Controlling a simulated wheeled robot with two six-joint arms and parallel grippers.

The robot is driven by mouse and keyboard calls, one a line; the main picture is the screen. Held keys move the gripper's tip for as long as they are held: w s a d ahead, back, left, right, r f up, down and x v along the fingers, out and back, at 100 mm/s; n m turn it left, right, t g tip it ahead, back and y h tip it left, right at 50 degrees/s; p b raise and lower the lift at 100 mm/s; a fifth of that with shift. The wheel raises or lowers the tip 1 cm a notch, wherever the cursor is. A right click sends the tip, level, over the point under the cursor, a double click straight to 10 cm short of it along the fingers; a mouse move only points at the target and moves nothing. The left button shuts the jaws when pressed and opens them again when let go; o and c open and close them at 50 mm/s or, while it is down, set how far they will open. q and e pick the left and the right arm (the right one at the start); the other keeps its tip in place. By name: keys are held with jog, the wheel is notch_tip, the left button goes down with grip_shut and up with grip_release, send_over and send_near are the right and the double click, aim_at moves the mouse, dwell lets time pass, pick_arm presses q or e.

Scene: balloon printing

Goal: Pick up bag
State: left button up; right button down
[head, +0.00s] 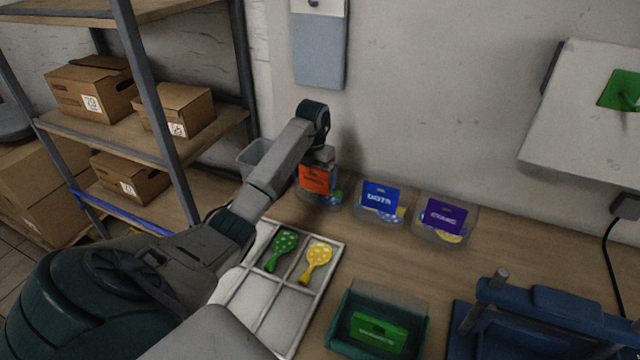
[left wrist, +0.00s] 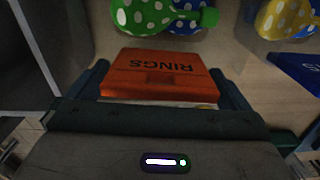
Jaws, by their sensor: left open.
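A bag with an orange header card marked RINGS (head: 317,178) stands in a clear bin by the wall. Spotted balloons show at its lower right. My left gripper (head: 318,160) is directly above this bag, pointing down. In the left wrist view, the orange card (left wrist: 160,75) lies between the two dark fingers of my left gripper (left wrist: 163,90). The fingers are open, one on each side of the card. I cannot tell whether they touch it. My right gripper is not in view.
Bins with a blue-card bag (head: 381,195) and a purple-card bag (head: 446,216) stand to the right. A white divided tray (head: 283,310) holds green and yellow balloons. A green bin (head: 343,345) and a blue frame (head: 545,325) are in front. An empty grey bin (head: 255,155) is left.

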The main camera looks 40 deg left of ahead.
pick_arm(q)
jog(key=c, duration=0.9)
